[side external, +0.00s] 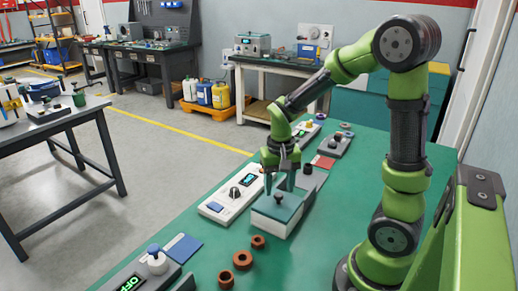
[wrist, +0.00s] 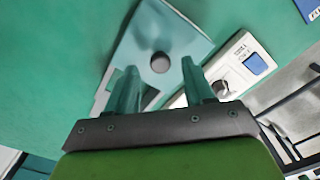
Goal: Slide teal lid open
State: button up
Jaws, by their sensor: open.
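The teal lid (side external: 283,206) lies on a white box (side external: 270,226) on the green table, with a dark round knob (side external: 279,198) on its top. In the wrist view the teal lid (wrist: 150,35) fills the upper middle, and its knob (wrist: 160,62) stands just beyond and between the fingertips. My gripper (side external: 281,184) is over the lid, pointing down, with its two fingers apart and nothing between them. In the wrist view my gripper (wrist: 160,75) shows both teal fingers spread. I cannot tell whether the fingertips touch the lid.
A white panel (side external: 230,196) with a display and knob lies close left of the box, and also in the wrist view (wrist: 235,70). Several brown rings (side external: 243,260) lie in front. Bare table lies right of the rings.

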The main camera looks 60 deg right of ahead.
jog(key=shift+f, duration=1)
grip_shut()
